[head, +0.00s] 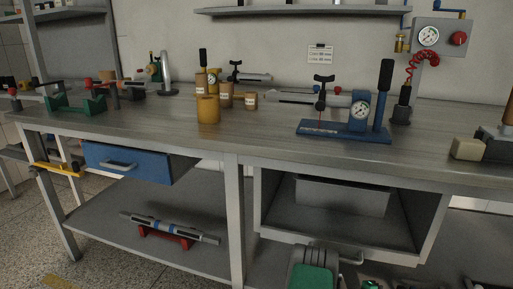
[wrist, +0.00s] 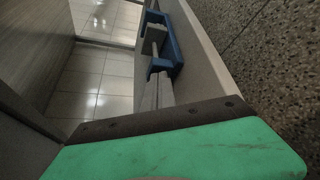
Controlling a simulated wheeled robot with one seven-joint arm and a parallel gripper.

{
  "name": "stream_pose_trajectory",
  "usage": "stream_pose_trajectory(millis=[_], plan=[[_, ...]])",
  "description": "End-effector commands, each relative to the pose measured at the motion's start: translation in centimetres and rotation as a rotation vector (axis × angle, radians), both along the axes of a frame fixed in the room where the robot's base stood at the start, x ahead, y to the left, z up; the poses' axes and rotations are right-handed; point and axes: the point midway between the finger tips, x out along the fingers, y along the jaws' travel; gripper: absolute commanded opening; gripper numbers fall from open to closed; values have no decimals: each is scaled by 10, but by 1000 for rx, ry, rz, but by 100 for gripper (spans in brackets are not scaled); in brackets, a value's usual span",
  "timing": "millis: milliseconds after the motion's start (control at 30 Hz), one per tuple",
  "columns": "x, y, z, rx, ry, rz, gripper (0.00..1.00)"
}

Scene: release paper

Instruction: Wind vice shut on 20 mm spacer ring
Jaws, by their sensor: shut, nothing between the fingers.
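I cannot single out the 20 mm spacer ring in either view. No vice is clear; a low green fixture (head: 76,104) stands on the bench at the left, and a dark block (head: 497,149) is cut off at the right edge, and I cannot tell whether either is a vice. My gripper seems to be the green part with a dark screwed strip along the bottom of the wrist view (wrist: 175,150). It looks shut and empty, its fingertips not clear. A green and grey part at the bottom of the head view (head: 313,274) is probably mine too.
The grey bench (head: 150,125) carries a blue dial-gauge stand (head: 345,132), yellow and brown pots (head: 208,109) and a pale block (head: 467,148). A blue drawer (head: 135,161) is below its top. A banded shaft (head: 170,228) lies on the lower shelf.

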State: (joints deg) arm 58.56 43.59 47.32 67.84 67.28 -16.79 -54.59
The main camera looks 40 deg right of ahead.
Motion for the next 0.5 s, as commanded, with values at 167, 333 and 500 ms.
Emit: stream_pose_trajectory(millis=[167, 333, 500], plan=[[-1, 1, -5, 0, 0, 0, 0], [-1, 2, -9, 0, -1, -1, 0], [-1, 1, -9, 0, -2, 0, 0]])
